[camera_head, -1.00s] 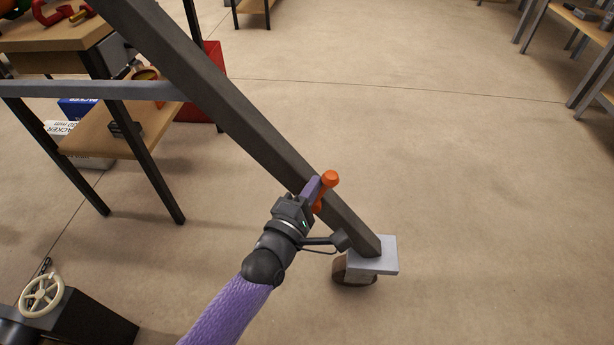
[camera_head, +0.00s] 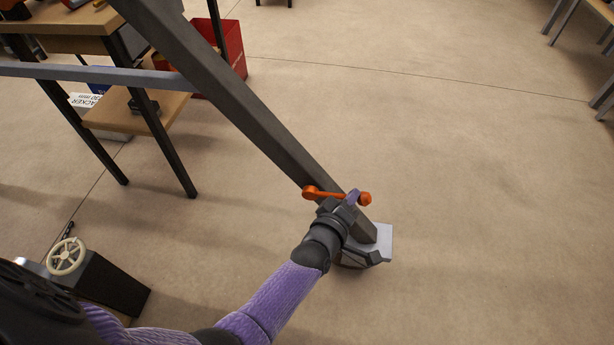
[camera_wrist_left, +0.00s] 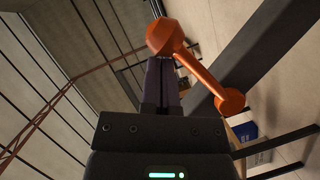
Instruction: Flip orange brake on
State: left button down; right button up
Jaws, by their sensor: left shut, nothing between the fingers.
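The orange brake lever (camera_head: 335,194) is on the dark grey slanted beam (camera_head: 240,115), just above its foot. In the head view it lies nearly level, its round hub at left on the beam and its knob at right. In the left wrist view the lever (camera_wrist_left: 198,72) runs from the knob at upper middle to the hub at lower right. My left gripper (camera_head: 352,197) is shut and empty beside the knob end. Its purple fingers (camera_wrist_left: 160,82) point at the knob; I cannot tell if they touch. My right gripper is not in view.
The beam's pale foot plate (camera_head: 382,243) is just below the gripper. A wooden shelf table (camera_head: 130,115) and a red bin (camera_head: 228,47) stand at upper left. A black box with a cream handwheel (camera_head: 66,256) is at lower left.

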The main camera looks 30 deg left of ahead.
pick_arm(q)
jog(key=shift+w+d+f+b, duration=0.1)
jog(key=shift+d+f+b, duration=0.25)
jog(key=shift+f, duration=0.25)
jog(key=shift+w+d+f+b, duration=0.1)
jog(key=shift+d+f+b, duration=0.2)
jog(key=shift+f, duration=0.3)
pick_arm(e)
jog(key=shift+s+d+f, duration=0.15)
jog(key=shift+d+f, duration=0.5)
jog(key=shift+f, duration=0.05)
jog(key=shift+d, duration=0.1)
